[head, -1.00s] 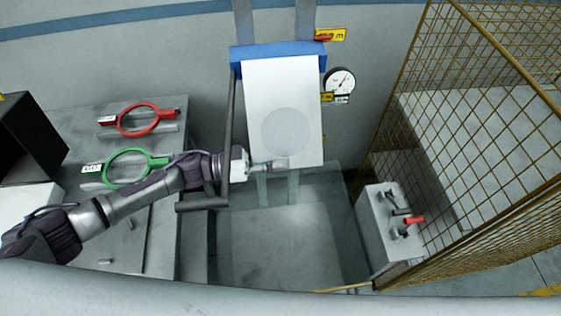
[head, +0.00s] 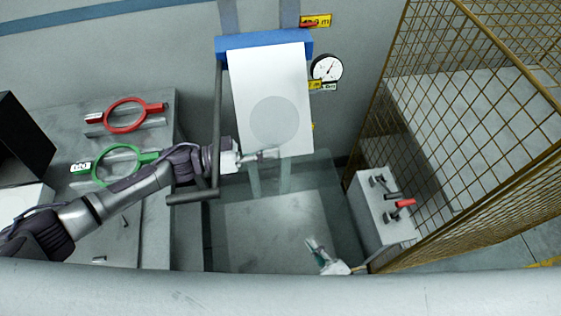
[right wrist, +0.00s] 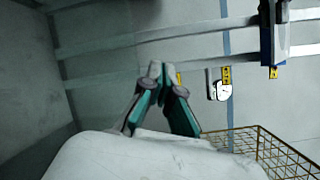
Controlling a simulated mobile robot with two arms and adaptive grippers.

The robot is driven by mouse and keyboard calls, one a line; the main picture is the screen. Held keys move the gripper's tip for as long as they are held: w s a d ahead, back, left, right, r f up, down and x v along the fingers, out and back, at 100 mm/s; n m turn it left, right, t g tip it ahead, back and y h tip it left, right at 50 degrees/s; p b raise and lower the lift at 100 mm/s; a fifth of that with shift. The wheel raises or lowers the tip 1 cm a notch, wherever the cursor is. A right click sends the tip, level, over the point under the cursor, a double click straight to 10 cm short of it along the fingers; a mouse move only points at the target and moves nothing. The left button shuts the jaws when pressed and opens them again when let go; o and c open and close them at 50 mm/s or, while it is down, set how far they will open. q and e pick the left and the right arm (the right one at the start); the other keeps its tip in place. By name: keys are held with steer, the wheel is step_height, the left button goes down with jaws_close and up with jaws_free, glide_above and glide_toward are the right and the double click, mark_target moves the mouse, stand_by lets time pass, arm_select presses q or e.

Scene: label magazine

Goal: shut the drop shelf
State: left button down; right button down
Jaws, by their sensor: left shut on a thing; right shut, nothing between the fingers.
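The drop shelf appears to be the white panel (head: 258,75) with a grey disc, joined to a blue bar (head: 232,46) on the wall in the head view. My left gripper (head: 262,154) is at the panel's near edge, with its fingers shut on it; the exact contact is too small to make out. My right gripper (head: 314,243) is low in the head view, below and apart from the panel, shut and empty. Its closed fingertips (right wrist: 160,72) also show in the right wrist view, pointing towards the wall.
A dark rod (head: 217,110) runs along the panel's left side, close to my left wrist. A gauge (head: 327,67) is on the wall at right. A grey box with levers (head: 370,210) and a yellow mesh fence (head: 440,130) stand at right. A bench (head: 160,225) is at left.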

arm_select(q)
steer(key=shift+w+r, duration=0.15)
steer(key=shift+r, duration=0.15)
arm_select(e)
steer(key=w+a+r+m+t+h, duration=0.3)
steer(key=w+a+r+m+t, duration=0.2)
steer(key=w+r+m, duration=0.45)
steer(key=w+a+r+m+t+h, duration=0.3)
steer(key=w+a+r+m+t, duration=0.15)
steer(key=w+r+m, duration=0.45)
steer(key=shift+n+g, duration=0.25)
steer(key=shift+n, duration=0.2)
steer(key=shift+s+r, duration=0.5)
steer(key=shift+s, duration=0.25)
steer(key=shift+s+r, duration=0.45)
steer(key=shift+s, duration=0.25)
steer(key=shift+s+r, duration=0.5)
steer(key=shift+s, duration=0.25)
